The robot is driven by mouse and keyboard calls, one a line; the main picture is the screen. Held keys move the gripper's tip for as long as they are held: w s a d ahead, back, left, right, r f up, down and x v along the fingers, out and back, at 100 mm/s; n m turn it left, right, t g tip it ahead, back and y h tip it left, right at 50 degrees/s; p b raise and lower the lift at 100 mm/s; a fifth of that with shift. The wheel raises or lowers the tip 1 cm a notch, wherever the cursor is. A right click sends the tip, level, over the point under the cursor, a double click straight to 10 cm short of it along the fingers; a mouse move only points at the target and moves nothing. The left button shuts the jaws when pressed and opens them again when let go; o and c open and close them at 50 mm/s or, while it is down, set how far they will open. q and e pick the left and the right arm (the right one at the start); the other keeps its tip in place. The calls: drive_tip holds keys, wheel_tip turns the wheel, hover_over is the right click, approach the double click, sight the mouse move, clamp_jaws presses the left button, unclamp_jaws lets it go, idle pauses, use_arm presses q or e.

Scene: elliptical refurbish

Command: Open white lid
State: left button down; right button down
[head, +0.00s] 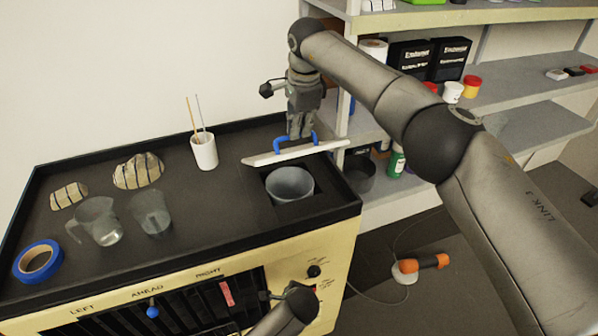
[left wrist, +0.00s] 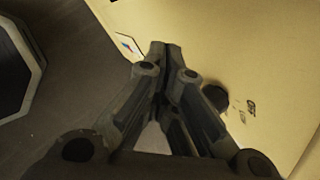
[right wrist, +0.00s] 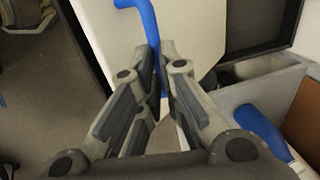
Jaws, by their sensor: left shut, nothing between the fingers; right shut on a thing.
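The white lid (head: 262,158) is seen nearly edge-on in the head view, behind the open square hole in the counter. A grey round bin (head: 290,184) is exposed in that hole. The lid's blue handle (head: 278,145) is at my right gripper (head: 300,136), which is shut on it. In the right wrist view the blue handle (right wrist: 147,20) runs between my right fingertips (right wrist: 163,45), with the lid's pale face (right wrist: 190,30) behind. I cannot tell whether the lid touches the counter. My left gripper (left wrist: 165,48) is shut and empty beside the cream front panel (left wrist: 260,60).
The black counter (head: 115,165) holds a white cup with sticks (head: 204,152), two clear jugs (head: 98,222), striped stones (head: 138,172) and blue tape (head: 37,262). Shelves (head: 500,85) stand close on the right. An orange-and-white tool (head: 420,264) lies on the floor.

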drive_tip(key=shift+w+f, duration=0.1)
drive_tip(key=shift+f, duration=0.2)
use_arm(q)
drive_tip(key=w+d+r+m+t+y, duration=0.1)
drive_tip(key=d+r+m+t, duration=0.15)
drive_tip(key=r, duration=0.85)
drive_tip(key=w+d+r+m+t+y, duration=0.15)
drive_tip(key=r+m, duration=0.25)
drive_tip(key=r, duration=0.7)
drive_tip(key=w+d+r+m+t+y, duration=0.1)
drive_tip(key=d+r+m+t, duration=0.2)
drive_tip(key=r, duration=0.8)
drive_tip(key=w+a, duration=0.4)
drive_tip(key=w, duration=0.7)
drive_tip(key=shift+a+f+m, duration=0.2)
drive_tip(key=shift+f+m, duration=0.15)
